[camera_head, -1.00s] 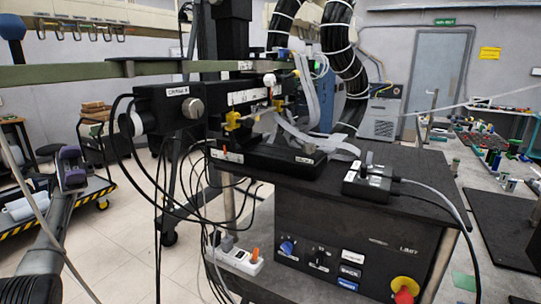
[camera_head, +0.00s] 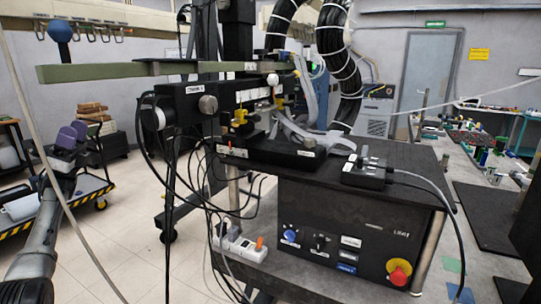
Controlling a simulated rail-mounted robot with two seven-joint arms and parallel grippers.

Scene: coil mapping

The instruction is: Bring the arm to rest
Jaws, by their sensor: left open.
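My left arm (camera_head: 38,235) comes in from the lower left and points up. Its gripper (camera_head: 74,134) stands open at the end, with two purple finger pads apart and nothing between them. It is in free space, left of the black coil-mapping rig (camera_head: 185,113) and in front of a low cart. My right gripper is not in view.
The black control box (camera_head: 335,235) with a red knob (camera_head: 398,272) stands at the centre right. Loose black cables hang at the rig's left side. A striped cart (camera_head: 90,190) stands behind my left arm. Open floor (camera_head: 120,245) lies between arm and rig.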

